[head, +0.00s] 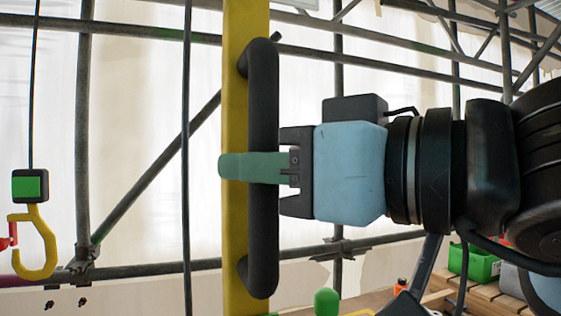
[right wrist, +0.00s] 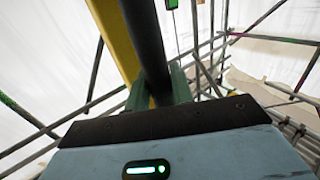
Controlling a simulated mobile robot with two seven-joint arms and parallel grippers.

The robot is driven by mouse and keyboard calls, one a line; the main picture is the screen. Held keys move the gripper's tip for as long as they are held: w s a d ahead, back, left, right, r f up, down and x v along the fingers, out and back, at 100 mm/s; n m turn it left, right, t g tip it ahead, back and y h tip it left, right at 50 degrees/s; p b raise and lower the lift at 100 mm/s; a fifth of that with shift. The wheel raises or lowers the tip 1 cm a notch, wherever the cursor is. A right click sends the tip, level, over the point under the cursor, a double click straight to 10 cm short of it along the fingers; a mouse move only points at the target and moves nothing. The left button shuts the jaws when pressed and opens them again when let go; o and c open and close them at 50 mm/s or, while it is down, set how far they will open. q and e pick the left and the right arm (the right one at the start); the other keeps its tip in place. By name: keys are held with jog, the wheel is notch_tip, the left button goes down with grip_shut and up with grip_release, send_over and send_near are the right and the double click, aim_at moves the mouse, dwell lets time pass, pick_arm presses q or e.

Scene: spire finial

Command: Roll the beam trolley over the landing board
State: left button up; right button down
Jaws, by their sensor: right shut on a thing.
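My right gripper (head: 256,168) is shut around an upright black bar handle (head: 263,100). The handle is fixed at its top and bottom to a yellow upright post (head: 234,60). In the right wrist view the black handle (right wrist: 147,45) runs between the two green fingers, with the yellow post (right wrist: 113,40) beside it. A yellow hook (head: 45,248) with a green and black block (head: 30,186) hangs on a cable at the left. The beam trolley itself cannot be made out, and I cannot tell which part is the landing board. My left gripper is out of view.
Grey scaffold tubes (head: 83,120) cross behind the post in front of pale sheeting. A dark cable (head: 186,150) hangs just left of the post. At the lower right, a green crate (head: 474,262) stands on wooden planks, with a small orange object (head: 400,287) nearby.

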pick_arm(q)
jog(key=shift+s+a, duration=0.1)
pick_arm(e)
jog(key=shift+s+a+f, duration=0.1)
jog(key=shift+a, duration=0.1)
jog(key=c, duration=1.5)
grip_release()
jog(key=shift+o, duration=1.2)
jog(key=shift+a, duration=0.2)
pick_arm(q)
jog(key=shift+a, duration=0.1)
pick_arm(e)
jog(key=shift+d, duration=0.15)
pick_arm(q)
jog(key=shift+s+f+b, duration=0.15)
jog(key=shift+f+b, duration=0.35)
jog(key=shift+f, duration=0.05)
pick_arm(e)
jog(key=v, duration=0.7)
jog(key=shift+s+d, duration=0.25)
jog(key=shift+s, duration=0.05)
